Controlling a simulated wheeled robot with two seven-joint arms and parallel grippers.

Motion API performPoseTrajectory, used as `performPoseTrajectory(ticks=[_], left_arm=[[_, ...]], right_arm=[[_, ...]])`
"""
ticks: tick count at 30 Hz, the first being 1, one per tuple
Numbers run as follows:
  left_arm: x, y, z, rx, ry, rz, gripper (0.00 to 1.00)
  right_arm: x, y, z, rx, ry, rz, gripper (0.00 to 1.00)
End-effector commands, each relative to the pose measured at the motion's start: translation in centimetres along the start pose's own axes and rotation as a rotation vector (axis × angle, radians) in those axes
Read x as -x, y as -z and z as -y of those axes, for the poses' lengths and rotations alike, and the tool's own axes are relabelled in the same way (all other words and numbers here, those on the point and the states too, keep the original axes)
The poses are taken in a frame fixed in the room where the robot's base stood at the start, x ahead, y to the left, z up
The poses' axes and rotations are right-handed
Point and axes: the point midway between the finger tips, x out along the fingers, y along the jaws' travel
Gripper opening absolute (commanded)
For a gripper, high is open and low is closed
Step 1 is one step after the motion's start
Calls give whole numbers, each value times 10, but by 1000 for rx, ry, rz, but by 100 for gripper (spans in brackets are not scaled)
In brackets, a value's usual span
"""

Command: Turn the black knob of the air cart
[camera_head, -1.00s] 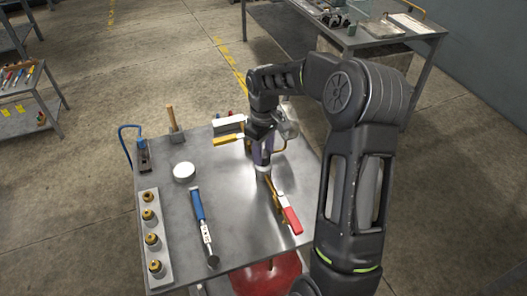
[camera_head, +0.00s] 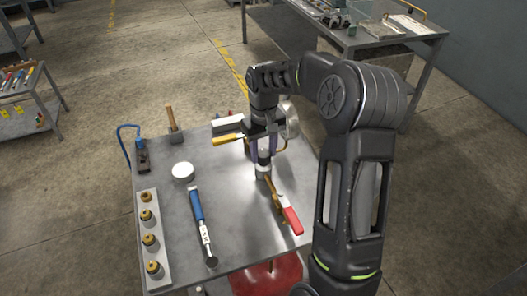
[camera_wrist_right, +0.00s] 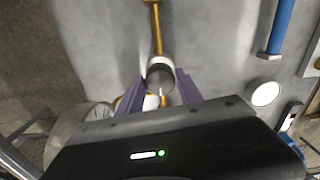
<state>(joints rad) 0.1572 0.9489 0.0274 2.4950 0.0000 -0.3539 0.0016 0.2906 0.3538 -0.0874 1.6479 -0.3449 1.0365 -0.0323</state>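The black knob (camera_head: 264,157) stands upright on a small grey fitting on the air cart's grey top (camera_head: 228,190). It also shows in the right wrist view (camera_wrist_right: 160,77), as a dark round piece with a pale rim. My right gripper (camera_head: 264,148) points down over the knob. Its purple fingers stand on either side of the knob, apart, with narrow gaps showing in the right wrist view (camera_wrist_right: 160,84). The gripper looks open. The lower fingertips are partly hard to make out. My left gripper is not in view.
A red-handled valve lever (camera_head: 291,220) lies just in front of the knob, and a yellow-handled one (camera_head: 227,139) behind left. A round gauge (camera_wrist_right: 97,113) is close to the gripper. A blue-handled wrench (camera_head: 201,225), white disc (camera_head: 183,171) and brass fittings (camera_head: 149,240) lie left.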

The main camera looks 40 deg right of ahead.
Motion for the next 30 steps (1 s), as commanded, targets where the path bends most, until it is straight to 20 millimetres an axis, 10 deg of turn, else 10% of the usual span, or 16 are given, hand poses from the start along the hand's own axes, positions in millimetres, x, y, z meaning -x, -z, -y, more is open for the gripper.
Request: performPoseTrajectory(ticks=[17, 30], left_arm=[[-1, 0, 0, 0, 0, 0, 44], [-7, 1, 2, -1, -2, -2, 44]], right_arm=[[5, 0, 0, 2, 0, 0, 61], [68, 1, 0, 2, 0, -3, 61]])
